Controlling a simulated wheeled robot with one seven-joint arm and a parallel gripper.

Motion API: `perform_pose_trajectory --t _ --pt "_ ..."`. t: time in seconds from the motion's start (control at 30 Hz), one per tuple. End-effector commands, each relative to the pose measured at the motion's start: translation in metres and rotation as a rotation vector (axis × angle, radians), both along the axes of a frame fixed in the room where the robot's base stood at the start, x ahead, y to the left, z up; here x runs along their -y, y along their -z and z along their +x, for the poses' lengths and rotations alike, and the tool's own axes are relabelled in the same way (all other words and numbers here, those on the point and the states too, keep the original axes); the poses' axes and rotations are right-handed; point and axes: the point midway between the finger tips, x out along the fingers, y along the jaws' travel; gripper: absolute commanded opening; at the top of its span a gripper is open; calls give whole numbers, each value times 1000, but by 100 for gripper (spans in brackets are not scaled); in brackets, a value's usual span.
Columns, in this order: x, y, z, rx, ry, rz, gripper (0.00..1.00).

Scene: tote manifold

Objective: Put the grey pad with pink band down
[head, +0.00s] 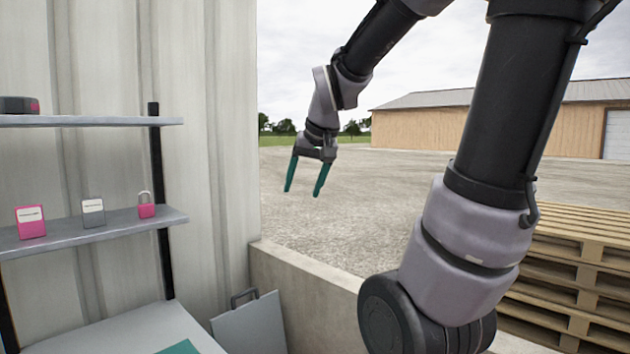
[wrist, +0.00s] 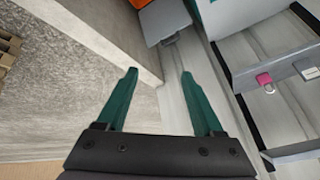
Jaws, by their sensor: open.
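My gripper (head: 306,190) is open, with nothing between its green fingers. It hangs in the air over the gravel yard, to the right of the shelf unit in the head view. In the wrist view my gripper (wrist: 158,74) also shows empty. A dark grey item with a pink patch (head: 19,105) lies on the upper shelf, cut by the left picture edge. It may be the grey pad with pink band, but I cannot tell for sure. My gripper is well apart from it.
The lower shelf (head: 115,226) bears a pink box (head: 31,222), a grey box (head: 93,212) and a pink padlock (head: 146,206). A grey panel with a handle (head: 250,325) leans by a low concrete wall (head: 305,280). Wooden pallets (head: 575,265) stand at right.

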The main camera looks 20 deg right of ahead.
Motion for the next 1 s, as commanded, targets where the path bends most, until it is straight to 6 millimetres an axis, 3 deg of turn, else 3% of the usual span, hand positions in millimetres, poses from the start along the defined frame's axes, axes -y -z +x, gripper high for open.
perform_pose_trajectory --t 0.1,0.3,0.43,0.77,0.87,1.0 --pt "-7 -18 -48 35 24 59 69" --pt "-17 -25 -96 59 39 127 69" --pt "-19 -25 -107 62 42 143 69" --pt "-19 -25 -107 62 42 144 69" --pt "-19 -25 -107 62 43 144 100" --pt "-19 -25 -107 62 43 144 100"
